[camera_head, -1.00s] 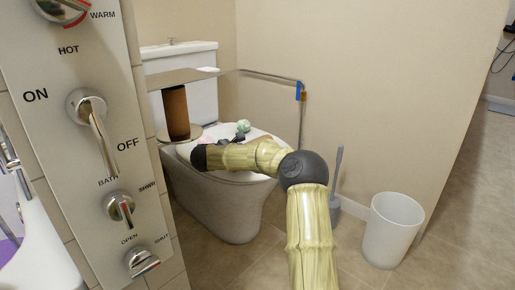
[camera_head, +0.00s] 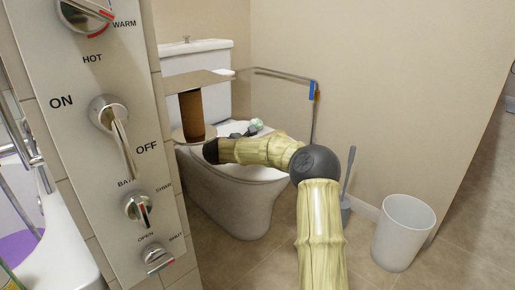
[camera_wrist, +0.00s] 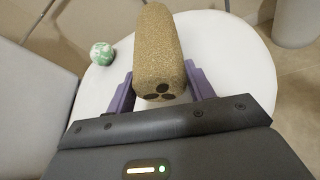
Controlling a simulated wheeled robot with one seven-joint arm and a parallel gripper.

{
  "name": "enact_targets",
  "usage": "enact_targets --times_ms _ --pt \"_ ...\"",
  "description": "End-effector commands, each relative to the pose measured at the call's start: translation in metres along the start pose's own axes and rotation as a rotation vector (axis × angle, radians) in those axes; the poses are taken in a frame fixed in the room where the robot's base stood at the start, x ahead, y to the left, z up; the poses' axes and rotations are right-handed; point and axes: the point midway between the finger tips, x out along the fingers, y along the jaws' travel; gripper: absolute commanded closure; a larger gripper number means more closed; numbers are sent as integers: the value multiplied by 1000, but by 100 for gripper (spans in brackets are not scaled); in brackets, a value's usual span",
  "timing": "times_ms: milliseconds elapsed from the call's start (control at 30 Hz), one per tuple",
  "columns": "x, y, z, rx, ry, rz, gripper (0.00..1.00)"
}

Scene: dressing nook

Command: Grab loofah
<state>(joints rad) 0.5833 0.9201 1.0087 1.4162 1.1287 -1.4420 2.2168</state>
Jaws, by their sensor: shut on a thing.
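The loofah (camera_wrist: 158,40), a tan, rough cylinder with dark holes in its near end, lies between the purple fingers of my gripper (camera_wrist: 159,74) in the wrist view. The fingers are shut on its near part, and its far part sticks out beyond them. It is over the white toilet lid (camera_wrist: 235,60); I cannot tell whether it touches the lid. In the head view my gripper (camera_head: 238,133) is a small dark shape above the toilet (camera_head: 235,195), mostly behind my arm, and I cannot make out the loofah there.
A green-and-white ball (camera_wrist: 101,53) sits on the lid, left of the loofah. A grab rail (camera_head: 285,74) runs along the wall. A toilet brush (camera_head: 347,185) and white bin (camera_head: 403,232) stand right. A shower control panel (camera_head: 95,130) is close left.

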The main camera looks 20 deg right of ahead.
Motion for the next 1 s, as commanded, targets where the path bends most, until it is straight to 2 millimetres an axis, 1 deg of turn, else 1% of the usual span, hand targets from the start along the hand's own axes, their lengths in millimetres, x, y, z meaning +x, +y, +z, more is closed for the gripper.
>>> enact_targets --times_ms 33,133,200,367,567,900,1000 --pt "-4 4 10 0 -1 1 69" --pt "-9 7 20 0 0 1 69" --pt "-8 -4 20 -2 -1 -1 69" --pt "-12 -26 26 -3 -1 -2 69" --pt "-18 -62 37 -4 -2 -2 69" --pt "-29 -132 57 -3 -2 -3 69" --pt "-31 -148 60 -2 -2 -2 69"
